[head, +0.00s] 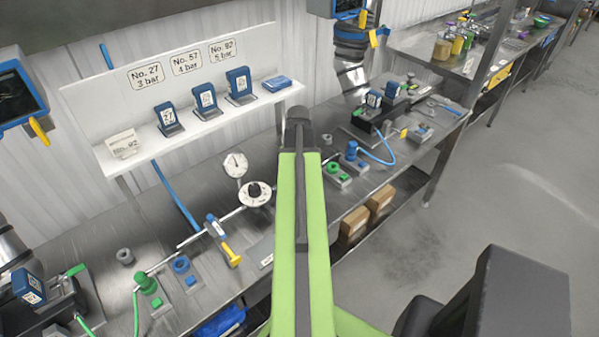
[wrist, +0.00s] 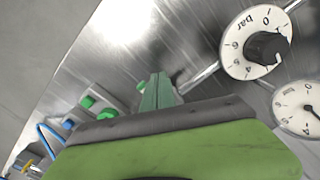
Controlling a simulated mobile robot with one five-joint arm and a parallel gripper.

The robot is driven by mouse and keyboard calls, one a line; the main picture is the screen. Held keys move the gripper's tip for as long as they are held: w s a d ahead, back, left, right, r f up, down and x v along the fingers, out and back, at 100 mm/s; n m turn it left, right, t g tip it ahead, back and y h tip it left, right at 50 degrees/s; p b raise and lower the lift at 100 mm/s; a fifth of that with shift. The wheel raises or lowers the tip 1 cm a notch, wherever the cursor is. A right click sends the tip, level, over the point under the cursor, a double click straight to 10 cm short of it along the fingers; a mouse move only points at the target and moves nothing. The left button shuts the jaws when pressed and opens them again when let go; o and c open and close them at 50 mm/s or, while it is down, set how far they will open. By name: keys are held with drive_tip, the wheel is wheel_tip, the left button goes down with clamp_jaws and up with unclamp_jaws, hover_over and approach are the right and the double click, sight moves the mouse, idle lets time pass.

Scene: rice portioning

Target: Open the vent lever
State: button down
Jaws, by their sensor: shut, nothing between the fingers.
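My gripper (wrist: 158,78) is shut and empty in the wrist view, its two greenish fingers together above the steel bench. The pipe (wrist: 196,82) from the dial runs behind the fingers. A small green part (wrist: 143,87) shows just left of them, mostly hidden; I cannot tell whether it is the vent lever. In the head view my arm covers this spot, and the fingers do not show. A yellow-handled lever (head: 231,254) on a blue-bodied valve lies left of my arm.
A black knob on a white bar dial (head: 256,193) and a round gauge (head: 235,164) stand left of my arm; the wrist view shows the dial (wrist: 233,62) at right. Green fittings (head: 333,167) and a blue fitting (head: 351,150) with a hose stand right. A shelf (head: 200,128) holds tagged blue devices.

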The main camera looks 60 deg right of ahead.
drive_tip(key=shift+s+d, duration=0.3)
drive_tip(key=shift+d, duration=0.65)
drive_tip(key=shift+s+d, duration=0.2)
drive_tip(key=shift+d, duration=0.35)
drive_tip(key=shift+s+d, duration=0.15)
drive_tip(key=shift+d, duration=0.35)
drive_tip(key=shift+d, duration=1.15)
